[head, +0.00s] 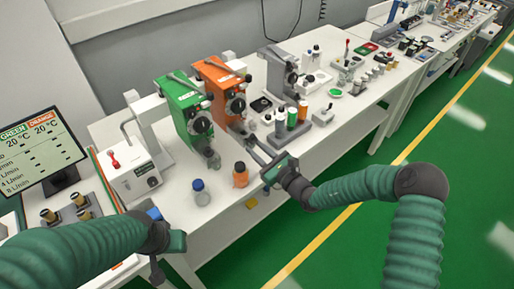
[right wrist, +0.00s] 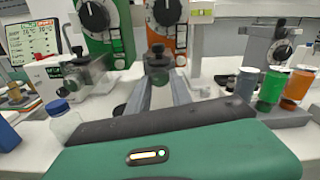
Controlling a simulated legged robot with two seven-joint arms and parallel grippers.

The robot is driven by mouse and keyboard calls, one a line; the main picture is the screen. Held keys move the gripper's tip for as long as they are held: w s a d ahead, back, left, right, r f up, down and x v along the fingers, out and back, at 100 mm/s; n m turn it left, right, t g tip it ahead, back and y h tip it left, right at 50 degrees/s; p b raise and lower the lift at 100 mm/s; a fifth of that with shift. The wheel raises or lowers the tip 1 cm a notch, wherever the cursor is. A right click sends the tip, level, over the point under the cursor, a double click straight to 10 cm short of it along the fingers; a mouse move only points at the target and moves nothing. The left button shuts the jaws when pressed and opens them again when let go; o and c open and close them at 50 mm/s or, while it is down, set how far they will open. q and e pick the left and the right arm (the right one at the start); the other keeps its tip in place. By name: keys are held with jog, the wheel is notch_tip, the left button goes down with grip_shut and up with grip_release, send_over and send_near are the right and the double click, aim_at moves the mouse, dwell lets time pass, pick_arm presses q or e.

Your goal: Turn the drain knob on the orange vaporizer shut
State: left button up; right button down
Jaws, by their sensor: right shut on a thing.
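The orange vaporizer (head: 215,82) stands on the white bench, right of the green one. It also shows in the right wrist view (right wrist: 181,42), with a dark round dial on its front. A dark drain knob (right wrist: 158,57) sits low on its front. My right gripper (head: 243,130) reaches in from the right at the vaporizer's foot. In the right wrist view its two long fingers (right wrist: 159,78) close in on the drain knob and are shut on it. The knob's turn angle cannot be read. My left gripper (head: 168,242) is low at the bench's front edge, its jaws unclear.
The green vaporizer (head: 184,100) stands close on the left. A blue-capped bottle (head: 201,192) and an orange bottle (head: 240,175) stand in front. A grey vaporizer (head: 281,72) and a holder of coloured bottles (head: 291,118) are to the right. A monitor (head: 38,150) is at left.

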jog(key=m+p, duration=0.2)
jog(key=m, duration=0.1)
jog(key=m+p, duration=0.1)
jog(key=shift+w+d+r, duration=0.1)
jog(key=shift+r, duration=0.15)
jog(key=c, duration=1.4)
grip_release()
jog(key=shift+o, duration=1.3)
jog(key=shift+w+f, duration=0.1)
jog(key=shift+f, duration=0.1)
